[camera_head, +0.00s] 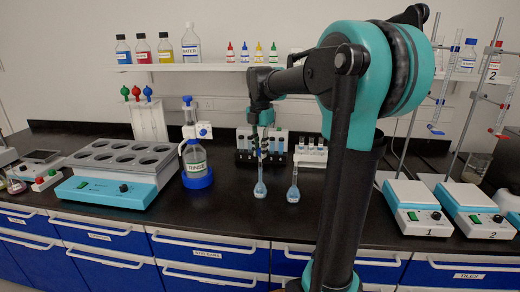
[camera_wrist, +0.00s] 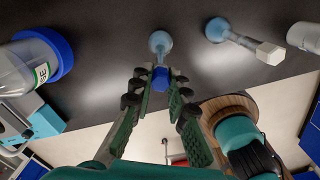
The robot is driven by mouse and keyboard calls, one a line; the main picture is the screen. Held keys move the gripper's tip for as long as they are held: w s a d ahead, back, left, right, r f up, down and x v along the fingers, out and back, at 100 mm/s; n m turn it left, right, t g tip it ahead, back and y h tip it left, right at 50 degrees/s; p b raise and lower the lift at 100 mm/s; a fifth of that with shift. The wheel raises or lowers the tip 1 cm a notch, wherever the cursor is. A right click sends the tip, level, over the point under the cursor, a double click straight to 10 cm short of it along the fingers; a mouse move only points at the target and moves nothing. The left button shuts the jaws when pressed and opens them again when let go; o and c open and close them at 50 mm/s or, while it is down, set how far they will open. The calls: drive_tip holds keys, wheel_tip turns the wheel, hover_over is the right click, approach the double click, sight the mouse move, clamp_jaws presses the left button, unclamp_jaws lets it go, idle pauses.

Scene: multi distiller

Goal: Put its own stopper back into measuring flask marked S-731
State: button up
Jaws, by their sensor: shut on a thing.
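A measuring flask (camera_head: 260,189) with a round, pale-blue bulb stands on the dark bench below my gripper (camera_head: 262,142). In the wrist view the same flask (camera_wrist: 160,43) lies straight beyond the fingertips. My gripper (camera_wrist: 159,80) is shut on a blue stopper (camera_wrist: 160,80) held between the fingertips, in line with the flask's neck. Whether the stopper touches or enters the neck cannot be told. A second flask (camera_head: 293,194) stands to the right; in the wrist view (camera_wrist: 217,30) a pale block shows at its top end. No S-731 mark is legible.
Racks of vials (camera_head: 311,153) stand behind the flasks. A grey block with wells (camera_head: 125,158) is further left; hotplates (camera_head: 415,205) with stands are at the right.

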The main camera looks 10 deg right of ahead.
drive_tip(key=shift+f, duration=0.4)
drive_tip(key=o, duration=0.8)
wheel_tip(320, 180, up, 12)
idle(0.4)
